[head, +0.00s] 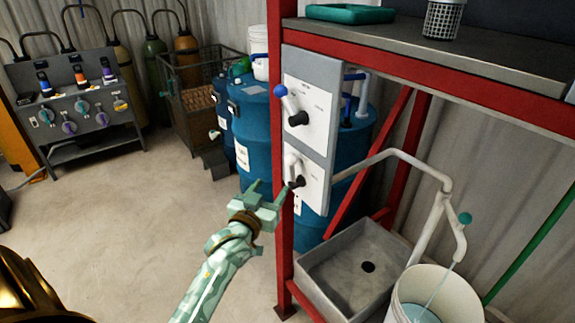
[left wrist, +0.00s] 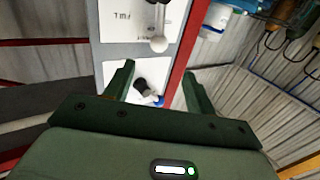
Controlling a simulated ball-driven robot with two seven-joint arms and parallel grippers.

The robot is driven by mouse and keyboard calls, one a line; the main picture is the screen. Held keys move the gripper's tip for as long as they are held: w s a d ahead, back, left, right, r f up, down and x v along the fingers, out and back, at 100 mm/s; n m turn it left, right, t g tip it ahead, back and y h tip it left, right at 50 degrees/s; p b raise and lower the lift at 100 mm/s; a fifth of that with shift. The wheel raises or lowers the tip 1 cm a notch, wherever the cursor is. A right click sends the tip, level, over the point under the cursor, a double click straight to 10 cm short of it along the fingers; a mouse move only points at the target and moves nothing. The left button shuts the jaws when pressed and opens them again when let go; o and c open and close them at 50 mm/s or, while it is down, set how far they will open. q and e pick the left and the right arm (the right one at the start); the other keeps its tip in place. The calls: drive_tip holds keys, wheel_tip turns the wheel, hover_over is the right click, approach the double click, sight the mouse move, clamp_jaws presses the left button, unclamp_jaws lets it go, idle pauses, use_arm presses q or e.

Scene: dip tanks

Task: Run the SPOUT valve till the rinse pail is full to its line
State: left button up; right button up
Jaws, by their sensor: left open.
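The grey valve panel (head: 331,75) on the red frame carries two levers on white plates. The upper lever (head: 280,91) has a blue knob; the lower lever (head: 291,163) is white and stands roughly upright. Their labels are too small to read in the head view. My left gripper (head: 267,193) is open and empty, just left of and below the lower lever. In the left wrist view, a white-knobbed lever (left wrist: 158,43) shows beyond the fingers. Water runs from the spout pipe (head: 459,243) into the white rinse pail (head: 402,290). Its fill line is not visible.
A grey sink (head: 312,277) stands left of the pail. A red post (head: 284,240) rises close beside my left gripper. Blue drums (head: 252,130) stand behind the panel. A shelf (head: 400,50) overhangs at the upper right. The floor at left is clear.

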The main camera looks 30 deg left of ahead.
sight(288, 164)
use_arm(q)
drive_tip(key=w, duration=0.3)
drive_tip(key=w+a, duration=0.1)
drive_tip(key=w, duration=0.3)
drive_tip(key=w+a+b, duration=0.1)
drive_tip(key=w, duration=0.3)
drive_tip(key=shift+f, duration=0.1)
drive_tip(key=shift+w+a, duration=0.1)
drive_tip(key=shift+w, duration=0.5)
